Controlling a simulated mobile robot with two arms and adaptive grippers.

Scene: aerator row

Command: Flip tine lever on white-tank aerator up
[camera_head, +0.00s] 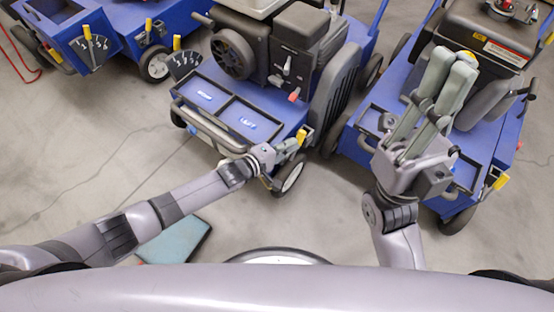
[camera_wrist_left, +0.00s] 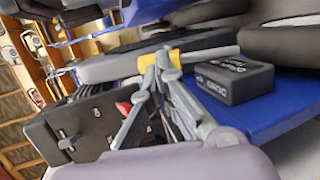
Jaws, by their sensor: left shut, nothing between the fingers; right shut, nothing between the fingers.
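The middle blue aerator (camera_head: 262,100) has a pale tank (camera_head: 253,6) cut off at the top of the head view. A yellow-tipped lever (camera_head: 304,133) stands at its front right corner. In the left wrist view a yellow grip (camera_wrist_left: 190,56) on a grey bar shows just beyond the fingertips. My left gripper (camera_head: 297,142) is shut and empty beside this lever; I cannot tell whether they touch. Its fingers also show in the left wrist view (camera_wrist_left: 168,66). My right gripper (camera_head: 453,62) is shut and empty, raised in front of the right aerator.
Another yellow lever (camera_head: 177,42) with a dark scale plate is on the middle aerator's left side. A black labelled block (camera_wrist_left: 236,78) sits close to the left fingers. The right aerator (camera_head: 470,170) and left aerator (camera_head: 110,25) flank it. A teal slab (camera_head: 178,240) lies on open floor.

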